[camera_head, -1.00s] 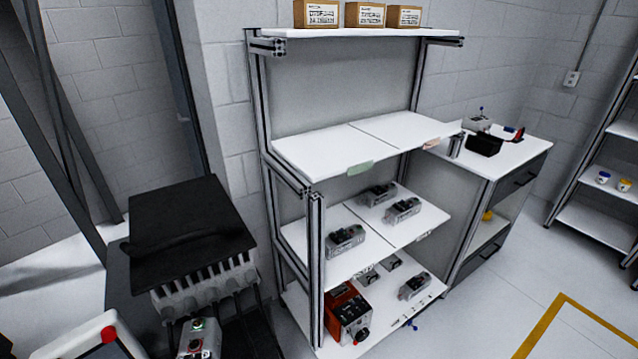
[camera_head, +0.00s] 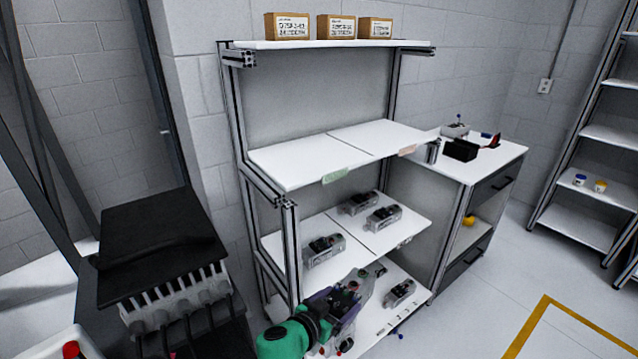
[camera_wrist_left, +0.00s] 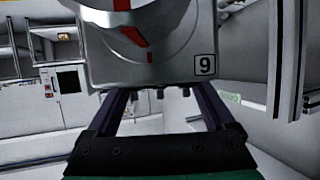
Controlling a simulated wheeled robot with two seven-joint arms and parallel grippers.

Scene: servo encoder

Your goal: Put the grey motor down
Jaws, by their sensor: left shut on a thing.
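The grey motor (camera_wrist_left: 150,45) fills the top of the left wrist view, with red marks and a "9" label. My left gripper (camera_wrist_left: 160,100) is shut on it. In the head view my left gripper (camera_head: 340,305) is low in front of the shelf rack, at the height of its lower shelves; the grey motor (camera_head: 355,285) shows only in part there. The empty white shelf (camera_head: 365,150) with a green label and a pink label on its front edge is above the gripper. My right gripper is not in view.
Several grey motors stand on the middle shelf (camera_head: 362,232) and the bottom shelf (camera_head: 418,293). Three cardboard boxes (camera_head: 336,27) stand on the top shelf. A side cabinet (camera_head: 505,152) holds a black bin (camera_head: 461,150). A black-topped machine (camera_head: 150,240) is at left.

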